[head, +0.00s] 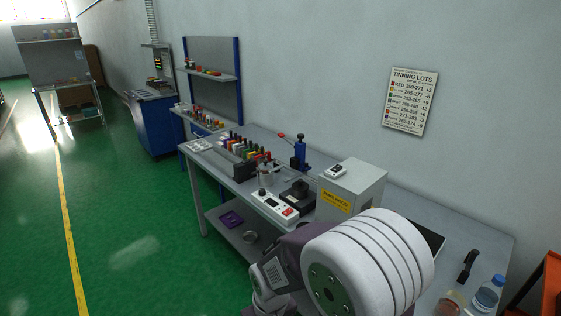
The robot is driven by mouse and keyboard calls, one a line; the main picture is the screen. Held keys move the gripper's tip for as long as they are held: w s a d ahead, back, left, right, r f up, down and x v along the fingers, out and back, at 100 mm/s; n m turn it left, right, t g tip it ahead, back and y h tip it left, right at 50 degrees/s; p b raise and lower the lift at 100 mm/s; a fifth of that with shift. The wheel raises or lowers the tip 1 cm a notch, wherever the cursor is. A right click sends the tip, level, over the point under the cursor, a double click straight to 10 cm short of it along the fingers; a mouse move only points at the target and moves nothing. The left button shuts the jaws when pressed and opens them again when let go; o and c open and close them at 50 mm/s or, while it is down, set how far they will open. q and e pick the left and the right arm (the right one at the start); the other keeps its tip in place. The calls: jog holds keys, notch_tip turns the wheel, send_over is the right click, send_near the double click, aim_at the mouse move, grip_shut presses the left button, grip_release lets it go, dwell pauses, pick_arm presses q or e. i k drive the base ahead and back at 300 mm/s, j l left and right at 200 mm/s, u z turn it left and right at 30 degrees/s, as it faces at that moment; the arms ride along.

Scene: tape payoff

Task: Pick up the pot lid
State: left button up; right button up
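I cannot make out the pot lid for certain. A black block with a rounded top (297,193) sits on the workbench (213,160) beside a white control box (275,207) with a red switch. A small clear or metallic upright piece (266,178) stands just behind the control box. A small round metallic thing (250,237) lies on the shelf under the bench. One of my arms fills the lower middle of the view and hides part of the bench front. Neither gripper's fingers show.
A grey box with a yellow label (350,190), a blue hand press (300,152) and a row of coloured spools (240,148) crowd the bench. Bottles (487,294) and a black-handled tool (467,266) are at the right. The green floor at left is clear.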

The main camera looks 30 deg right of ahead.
aim_at(299, 185)
jog(key=i+z, duration=0.35)
jog(key=i, duration=0.15)
jog(key=i+z, duration=0.3)
jog(key=i, duration=0.25)
jog(key=i+j+z, duration=0.35)
jog(key=i, duration=0.15)
jog(key=l, duration=0.1)
